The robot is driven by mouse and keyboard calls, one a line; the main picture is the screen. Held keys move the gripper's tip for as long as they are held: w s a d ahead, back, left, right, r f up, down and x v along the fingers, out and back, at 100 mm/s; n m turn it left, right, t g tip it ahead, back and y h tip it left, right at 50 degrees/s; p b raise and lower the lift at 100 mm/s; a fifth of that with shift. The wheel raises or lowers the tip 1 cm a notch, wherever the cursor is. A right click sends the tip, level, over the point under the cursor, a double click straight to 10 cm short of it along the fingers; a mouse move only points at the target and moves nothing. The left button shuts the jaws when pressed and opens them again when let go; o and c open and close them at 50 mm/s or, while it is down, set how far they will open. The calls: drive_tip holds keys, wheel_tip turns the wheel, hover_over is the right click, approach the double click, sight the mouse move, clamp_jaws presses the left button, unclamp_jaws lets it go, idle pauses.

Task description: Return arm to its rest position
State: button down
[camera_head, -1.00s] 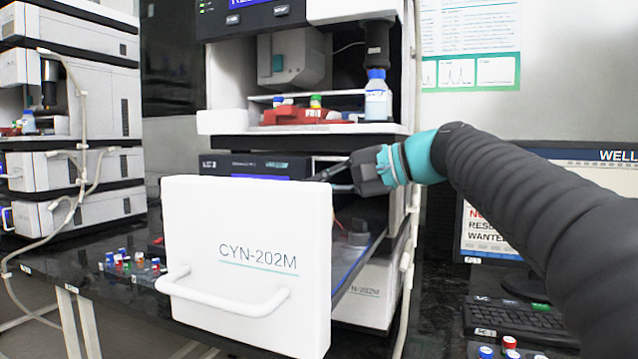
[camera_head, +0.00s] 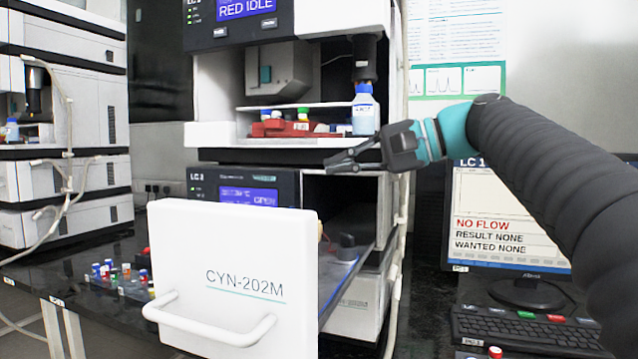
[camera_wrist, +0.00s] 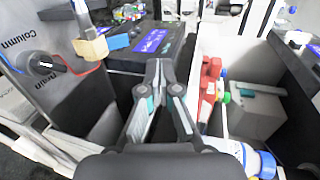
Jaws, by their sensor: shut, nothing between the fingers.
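My gripper (camera_head: 332,162) is in the head view in front of the instrument stack, above the open drawer and below the upper bay. It is shut and empty. In the wrist view the fingers of my gripper (camera_wrist: 158,68) meet at their tips with nothing between them. My arm reaches in from the right and is extended toward the stack. Nothing visible touches the gripper.
The white CYN-202M drawer (camera_head: 232,270) stands pulled out, with a dark knob (camera_head: 347,247) inside. A bottle (camera_head: 364,110) and a red vial rack (camera_head: 290,128) sit in the upper bay. A monitor (camera_head: 500,220) and keyboard (camera_head: 525,328) stand at right.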

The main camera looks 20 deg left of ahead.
drive_tip(key=d+r, duration=0.4)
drive_tip(key=s+d+f+t+h, duration=0.1)
drive_tip(key=s+d+f+h, duration=0.4)
drive_tip(key=f, duration=1)
drive_tip(key=s+d+f+t+h, duration=0.2)
drive_tip(key=s+d+f+h, duration=0.3)
drive_tip(key=s+d+f, duration=0.4)
drive_tip(key=s+d+f+t+h, duration=0.1)
drive_tip(key=s+d+f+h, duration=0.3)
drive_tip(key=f, duration=1.7)
drive_tip(key=s+d, duration=0.3)
drive_tip(key=d, duration=0.3)
drive_tip(key=shift+s+d+n+t+h, duration=0.3)
drive_tip(key=shift+s+d+n+h, duration=0.1)
